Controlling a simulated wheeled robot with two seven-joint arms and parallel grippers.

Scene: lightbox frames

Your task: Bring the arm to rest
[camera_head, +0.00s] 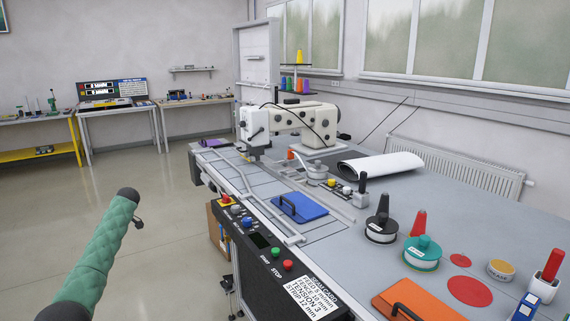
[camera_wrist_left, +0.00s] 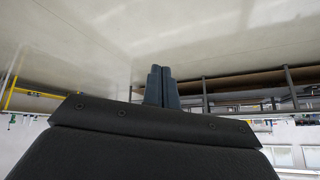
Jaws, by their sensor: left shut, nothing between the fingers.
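My left arm (camera_head: 100,245), in a quilted green sleeve with a dark end, reaches up from the lower left of the head view over open floor. It is clear of the sewing table (camera_head: 375,205). A small dark part shows beside the arm's end; I cannot tell if it is the gripper. In the left wrist view my left gripper (camera_wrist_left: 161,70) has its two dark fingers together with nothing between them. My right arm and gripper are not in view.
The table carries a white sewing machine (camera_head: 290,123), a blue pad (camera_head: 299,207), a black spool (camera_head: 381,228), a green spool (camera_head: 422,253) and an orange case (camera_head: 412,302). A control panel (camera_head: 275,262) lines its near edge. Back-wall benches (camera_head: 118,110) stand far off. Floor (camera_head: 150,180) between is clear.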

